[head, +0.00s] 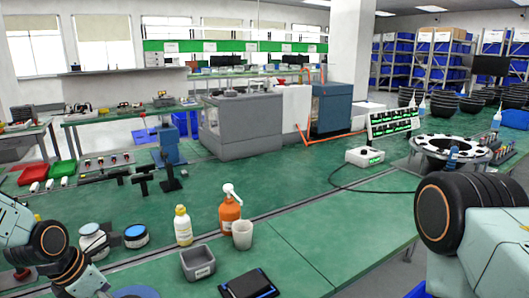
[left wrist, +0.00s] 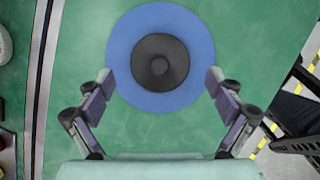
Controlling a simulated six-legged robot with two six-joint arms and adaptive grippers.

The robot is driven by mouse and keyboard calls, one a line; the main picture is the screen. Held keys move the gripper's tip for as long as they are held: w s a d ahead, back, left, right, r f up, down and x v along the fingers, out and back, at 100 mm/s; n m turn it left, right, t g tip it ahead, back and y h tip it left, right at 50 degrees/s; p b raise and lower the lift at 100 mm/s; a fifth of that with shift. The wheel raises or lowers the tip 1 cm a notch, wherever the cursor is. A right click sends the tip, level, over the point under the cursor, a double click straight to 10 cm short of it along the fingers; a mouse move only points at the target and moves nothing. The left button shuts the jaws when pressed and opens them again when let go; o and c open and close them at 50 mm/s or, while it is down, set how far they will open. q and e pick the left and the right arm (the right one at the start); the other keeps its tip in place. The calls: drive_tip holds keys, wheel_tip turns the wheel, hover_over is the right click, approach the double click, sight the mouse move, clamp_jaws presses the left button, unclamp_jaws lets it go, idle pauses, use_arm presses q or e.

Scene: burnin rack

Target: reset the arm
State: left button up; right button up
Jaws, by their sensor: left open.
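My left gripper (left wrist: 160,82) is open in the left wrist view, with its two fingers spread wide. Between and beyond its fingertips is a round blue disc (left wrist: 121,60) with a black round centre (left wrist: 160,61), over the green surface. The fingertips overlap the disc's edges in the picture; I cannot tell whether they touch. In the head view my left arm comes in at the lower left, its fingertips not clear. A sliver of a blue round thing (head: 135,291) shows at the bottom edge there. My right arm is at the right edge, its gripper out of sight.
On the green bench stand an orange spray bottle (head: 230,212), a white cup (head: 243,235), a yellow-white bottle (head: 183,226), a grey bin (head: 198,263), a dark tablet (head: 248,285) and jars (head: 136,236). The bench's front right is bare. A cabled box (head: 365,156) lies farther back.

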use_arm(q)
drive_tip(key=shift+b+x, duration=0.7)
drive_tip(key=shift+x, duration=0.2)
